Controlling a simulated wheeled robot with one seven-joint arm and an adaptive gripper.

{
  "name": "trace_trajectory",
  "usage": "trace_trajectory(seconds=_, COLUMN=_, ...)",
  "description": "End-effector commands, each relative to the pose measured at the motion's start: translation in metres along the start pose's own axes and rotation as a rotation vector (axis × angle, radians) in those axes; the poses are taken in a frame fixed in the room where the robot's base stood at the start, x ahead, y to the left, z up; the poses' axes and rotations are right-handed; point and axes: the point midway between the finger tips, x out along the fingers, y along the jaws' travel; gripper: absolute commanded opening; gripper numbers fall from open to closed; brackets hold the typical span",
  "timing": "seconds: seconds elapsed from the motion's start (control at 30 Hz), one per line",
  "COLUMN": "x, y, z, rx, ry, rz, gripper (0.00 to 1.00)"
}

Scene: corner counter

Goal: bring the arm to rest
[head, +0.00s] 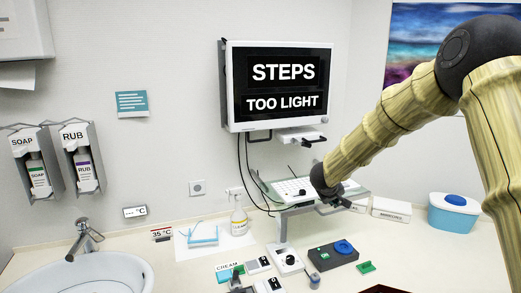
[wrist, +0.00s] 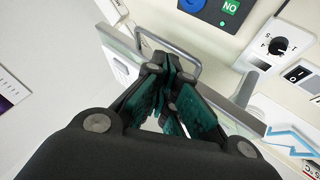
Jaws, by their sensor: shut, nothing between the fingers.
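My gripper (head: 343,200) is at the end of my arm, which reaches in from the right in the head view. It is in front of the keyboard shelf (head: 272,208) under the monitor, above the counter. In the wrist view my gripper (wrist: 172,75) has its dark green fingers drawn together at the tips, with nothing held. A grey metal handle (wrist: 180,50) shows just past the fingertips. I cannot tell whether the fingers touch it.
The monitor (head: 278,87) reads "STEPS TOO LIGHT". The sink (head: 92,273) is at left.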

Motion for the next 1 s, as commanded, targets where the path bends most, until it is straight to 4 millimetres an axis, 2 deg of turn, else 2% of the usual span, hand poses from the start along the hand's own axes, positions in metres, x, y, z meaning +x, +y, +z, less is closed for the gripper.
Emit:
trace_trajectory(seconds=0.17, x=0.018, y=-0.022, z=0.035, rx=-0.002, ry=-0.025, rz=0.0, gripper=0.0)
trace_trajectory(seconds=0.37, x=0.042, y=-0.05, z=0.092, rx=0.001, ry=-0.059, rz=-0.002, gripper=0.0)
trace_trajectory(seconds=0.53, x=0.064, y=-0.093, z=0.174, rx=0.006, ry=-0.101, rz=-0.023, gripper=0.0)
trace_trajectory(seconds=0.7, x=0.074, y=-0.135, z=0.262, rx=0.02, ry=-0.143, rz=-0.065, gripper=0.0)
trace_trajectory(seconds=0.87, x=0.07, y=-0.174, z=0.346, rx=0.044, ry=-0.191, rz=-0.124, gripper=0.0)
trace_trajectory(seconds=1.0, x=0.056, y=-0.207, z=0.419, rx=0.074, ry=-0.245, rz=-0.189, gripper=0.0)
